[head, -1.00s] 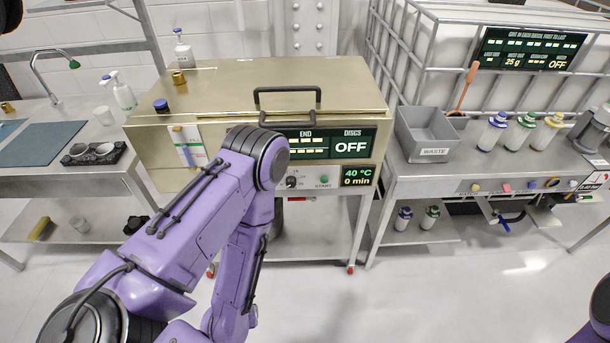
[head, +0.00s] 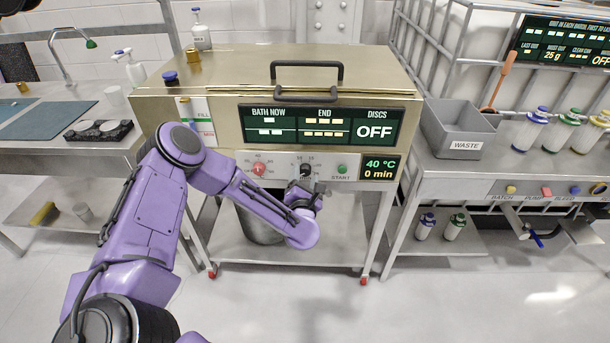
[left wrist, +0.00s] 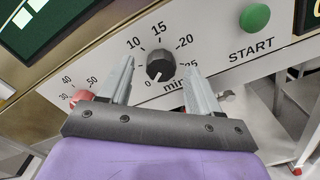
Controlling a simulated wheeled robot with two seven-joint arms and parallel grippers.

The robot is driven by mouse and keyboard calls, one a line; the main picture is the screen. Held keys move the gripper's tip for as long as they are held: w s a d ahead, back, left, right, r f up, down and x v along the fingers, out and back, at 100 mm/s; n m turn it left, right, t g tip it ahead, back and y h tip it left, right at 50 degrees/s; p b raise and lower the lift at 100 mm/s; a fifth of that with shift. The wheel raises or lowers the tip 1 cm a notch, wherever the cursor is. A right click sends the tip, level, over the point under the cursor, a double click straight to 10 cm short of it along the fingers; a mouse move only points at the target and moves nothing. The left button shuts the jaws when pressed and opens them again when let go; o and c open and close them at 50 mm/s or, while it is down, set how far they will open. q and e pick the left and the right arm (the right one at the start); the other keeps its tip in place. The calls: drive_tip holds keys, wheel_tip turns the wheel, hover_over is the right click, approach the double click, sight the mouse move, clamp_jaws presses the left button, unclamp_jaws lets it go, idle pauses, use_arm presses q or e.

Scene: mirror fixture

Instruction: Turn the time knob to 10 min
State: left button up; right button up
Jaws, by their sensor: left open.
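The time knob (head: 305,170) is the black dial on the bath machine's front panel. It also shows in the left wrist view (left wrist: 160,64), with its white mark toward 0 at the lower left. The display (head: 380,168) reads 40 °C and 0 min. My left gripper (head: 304,188) is in front of the panel just below the knob. In the left wrist view my left gripper (left wrist: 160,72) is open, with the knob seen between its two fingertips. I cannot tell whether the fingers touch the knob. My right gripper is out of view.
A red temperature knob (head: 259,169) is left of the time knob, and a green START button (head: 342,169) is right. The lid handle (head: 306,72) is above. A grey waste bin (head: 452,130) stands on the right bench.

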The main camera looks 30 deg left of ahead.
use_arm(q)
drive_tip(key=shift+w+a, duration=0.3)
drive_tip(key=shift+w, duration=0.3)
drive_tip(key=c, duration=1)
drive_tip(key=shift+c, duration=0.2)
drive_tip(key=shift+m, duration=0.3)
drive_tip(key=m, duration=0.4)
drive_tip(key=shift+d, duration=0.1)
drive_tip(key=m, duration=0.5)
drive_tip(key=shift+f+m, duration=0.1)
drive_tip(key=shift+m, duration=0.3)
drive_tip(key=m, duration=0.5)
drive_tip(key=shift+p, duration=0.4)
drive_tip(key=shift+f+m, duration=0.1)
drive_tip(key=shift+m, duration=2.1)
drive_tip(key=shift+s, duration=0.1)
